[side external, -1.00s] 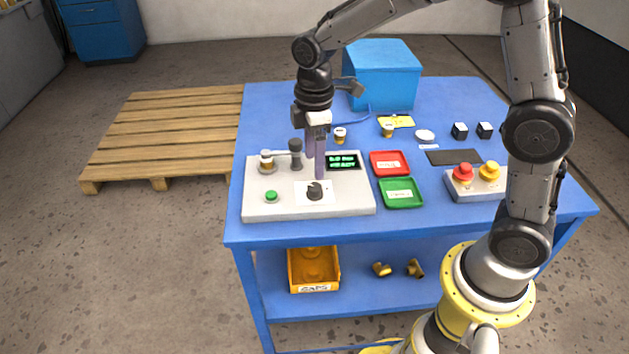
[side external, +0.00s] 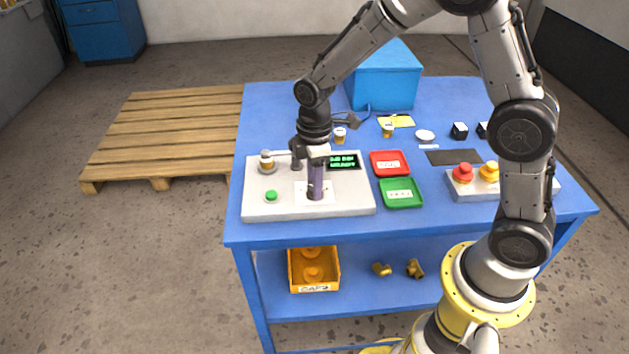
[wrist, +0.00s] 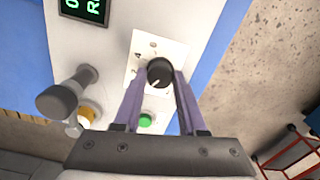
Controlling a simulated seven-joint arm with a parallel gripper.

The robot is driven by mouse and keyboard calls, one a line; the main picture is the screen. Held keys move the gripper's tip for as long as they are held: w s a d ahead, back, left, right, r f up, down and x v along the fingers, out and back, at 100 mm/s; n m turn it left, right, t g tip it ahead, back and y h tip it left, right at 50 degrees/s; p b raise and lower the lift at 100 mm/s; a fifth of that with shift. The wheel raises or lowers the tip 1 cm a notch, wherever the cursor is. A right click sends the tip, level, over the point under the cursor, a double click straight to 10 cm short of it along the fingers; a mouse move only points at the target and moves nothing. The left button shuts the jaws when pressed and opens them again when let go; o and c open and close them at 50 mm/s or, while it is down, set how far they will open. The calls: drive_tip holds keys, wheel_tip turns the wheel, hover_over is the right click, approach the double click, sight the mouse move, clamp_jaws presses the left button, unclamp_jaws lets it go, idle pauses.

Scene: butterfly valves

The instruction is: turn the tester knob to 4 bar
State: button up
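The black tester knob (wrist: 160,72) sits on a white dial plate (wrist: 141,50) on the light grey tester (side external: 350,203). In the wrist view its pale pointer mark aims to the lower left. My gripper (wrist: 161,72) is open with its purple fingers down on either side of the knob; the fingertips are close to its sides, and I cannot tell if they touch. In the side view my gripper (side external: 316,197) mostly hides the knob. The tester's display (side external: 344,161) shows green text too small to read; the wrist view shows only part of it (wrist: 85,8).
A green button (side external: 271,196) and a clamp post with a brass-coloured part (side external: 266,161) are left on the tester. Red (side external: 389,163) and green (side external: 401,193) trays lie to its right. A blue box (side external: 384,78) stands at the back.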

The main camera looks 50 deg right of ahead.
clamp_jaws()
drive_tip(key=shift+m, duration=0.4)
drive_tip(key=m, duration=0.2)
drive_tip(key=shift+m, duration=0.4)
drive_tip(key=m, duration=0.4)
drive_tip(key=shift+m, duration=0.3)
drive_tip(key=m, duration=0.3)
drive_tip(key=shift+m, duration=0.3)
drive_tip(key=shift+r+m, duration=0.1)
drive_tip(key=shift+m, duration=1.8)
